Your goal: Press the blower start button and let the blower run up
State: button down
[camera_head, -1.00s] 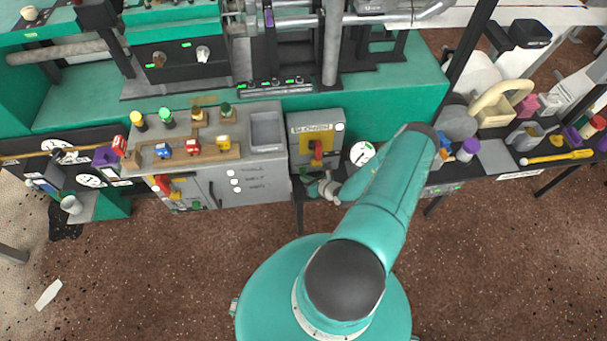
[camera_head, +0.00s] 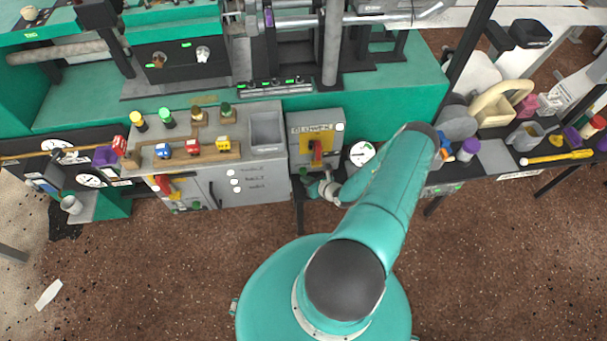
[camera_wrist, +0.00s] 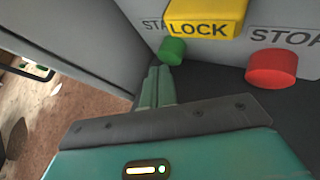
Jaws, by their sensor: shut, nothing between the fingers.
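The green start button (camera_wrist: 172,50) sticks out below a partly covered label whose visible letters read "STA", in the wrist view. A yellow LOCK tag (camera_wrist: 205,20) is just above it, and a red stop button (camera_wrist: 271,68) is to its right. My gripper (camera_wrist: 158,68) is shut with nothing in it, its fingertips right by the lower left of the green button. I cannot tell whether they touch it or whether it is pressed in. In the head view, the grey blower box (camera_head: 301,148) carries a red handle (camera_head: 317,153) on a yellow plate. My gripper (camera_head: 310,181) is low in front of the box.
A bench with several containers and tools is at the right. The brown floor (camera_head: 150,270) in front is mostly clear.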

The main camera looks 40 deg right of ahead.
jog(key=shift+s+a, duration=0.3)
jog(key=shift+s, duration=0.1)
jog(key=shift+s+a, duration=0.7)
jog(key=shift+s, duration=0.35)
jog(key=shift+s+a, duration=0.7)
jog(key=shift+s, duration=0.35)
